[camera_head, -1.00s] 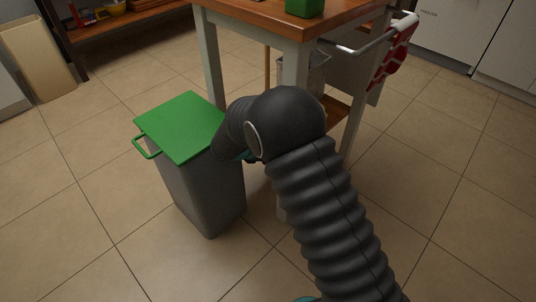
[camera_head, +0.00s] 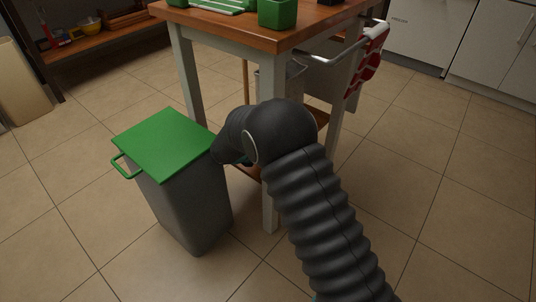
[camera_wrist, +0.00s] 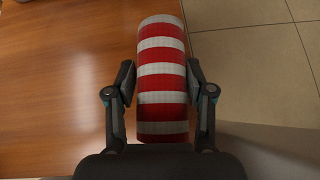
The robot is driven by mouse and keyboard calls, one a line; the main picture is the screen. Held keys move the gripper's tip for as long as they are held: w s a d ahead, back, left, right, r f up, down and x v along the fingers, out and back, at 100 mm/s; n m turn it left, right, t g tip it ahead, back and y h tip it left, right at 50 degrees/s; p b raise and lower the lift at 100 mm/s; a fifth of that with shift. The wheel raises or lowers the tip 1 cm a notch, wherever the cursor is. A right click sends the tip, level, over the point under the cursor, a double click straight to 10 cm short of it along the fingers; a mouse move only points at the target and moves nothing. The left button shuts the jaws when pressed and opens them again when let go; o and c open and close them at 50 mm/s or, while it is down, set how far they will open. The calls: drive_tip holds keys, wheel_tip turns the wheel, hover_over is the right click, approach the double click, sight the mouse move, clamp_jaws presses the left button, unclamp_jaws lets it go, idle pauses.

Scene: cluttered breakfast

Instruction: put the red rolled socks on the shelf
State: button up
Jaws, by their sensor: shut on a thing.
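The red rolled socks (camera_wrist: 162,84), banded in red and white, are between the two fingers of my gripper (camera_wrist: 160,88) in the wrist view. The gripper is shut on them, one finger at each side. In that view the roll is seen above the edge of a brown wooden surface (camera_wrist: 60,80), with tiled floor to the right. In the head view my arm hides the gripper and the socks. A low wooden shelf (camera_head: 105,38) at the back left holds a yellow bowl and other small items.
A grey bin with a green lid (camera_head: 163,144) stands left of my arm. A wooden-topped table (camera_head: 220,30) with green containers (camera_head: 277,13) is ahead, with a red-and-white cloth (camera_head: 368,60) on its rail. Tiled floor (camera_head: 70,190) is clear at the left.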

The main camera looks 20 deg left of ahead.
drive_tip(key=shift+f+b, duration=0.4)
drive_tip(key=shift+f, duration=0.2)
idle(0.3)
drive_tip(key=o, duration=1.2)
drive_tip(key=shift+o, duration=1.3)
drive_tip(key=shift+r, duration=0.15)
drive_tip(key=shift+r+p, duration=4.4)
drive_tip(key=shift+r, duration=1.95)
